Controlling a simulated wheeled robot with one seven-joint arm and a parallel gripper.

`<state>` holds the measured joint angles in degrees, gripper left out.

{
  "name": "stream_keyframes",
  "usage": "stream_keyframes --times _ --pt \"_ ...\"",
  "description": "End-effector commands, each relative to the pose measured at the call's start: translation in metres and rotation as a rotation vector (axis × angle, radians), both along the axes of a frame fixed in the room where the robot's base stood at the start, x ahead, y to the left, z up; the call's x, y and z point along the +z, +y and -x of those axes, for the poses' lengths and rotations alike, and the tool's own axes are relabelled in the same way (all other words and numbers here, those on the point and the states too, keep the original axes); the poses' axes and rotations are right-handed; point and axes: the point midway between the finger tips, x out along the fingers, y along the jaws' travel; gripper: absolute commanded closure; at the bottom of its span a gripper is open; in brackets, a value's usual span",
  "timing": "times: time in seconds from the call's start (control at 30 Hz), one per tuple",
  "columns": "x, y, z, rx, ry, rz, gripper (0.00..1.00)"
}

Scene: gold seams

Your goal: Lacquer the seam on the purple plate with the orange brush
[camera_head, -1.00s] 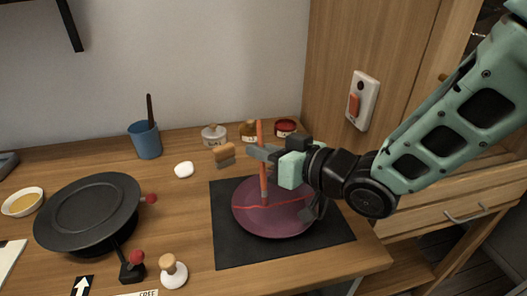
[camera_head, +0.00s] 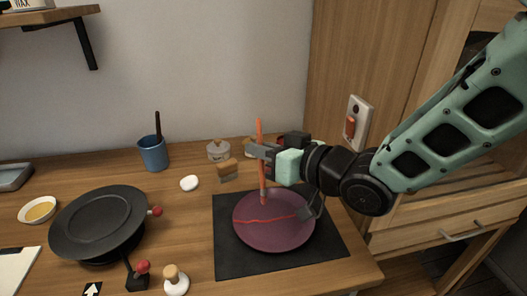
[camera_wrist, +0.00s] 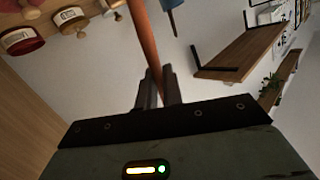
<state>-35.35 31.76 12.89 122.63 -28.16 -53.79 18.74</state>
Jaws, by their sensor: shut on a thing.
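The purple plate (camera_head: 275,236) lies on a black mat (camera_head: 232,262). A red seam (camera_head: 280,218) runs across it from left to right. My gripper (camera_head: 261,150) is shut on the orange brush (camera_head: 264,183), which stands nearly upright over the plate. The brush's lower end appears just behind the seam, over the plate's back part; I cannot tell whether it touches. In the wrist view the orange brush (camera_wrist: 146,45) sits between the finger tips of my gripper (camera_wrist: 159,90). The bristles are out of that view.
A tan-topped block (camera_head: 228,168), a lidded jar (camera_head: 218,151) and other partly hidden jars stand behind the mat. A blue cup (camera_head: 153,152) and white lump (camera_head: 189,183) are farther left. A black turntable (camera_head: 98,222) and a knobbed stamp (camera_head: 175,281) are at left front.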

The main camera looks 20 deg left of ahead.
Motion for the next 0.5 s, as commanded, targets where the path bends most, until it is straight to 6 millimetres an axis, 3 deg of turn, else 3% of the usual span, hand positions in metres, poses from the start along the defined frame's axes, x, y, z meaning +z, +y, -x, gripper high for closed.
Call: stream_keyframes --times 0.5 --pt "0.025 0.008 -0.003 -0.003 0.0 0.0 1.0"
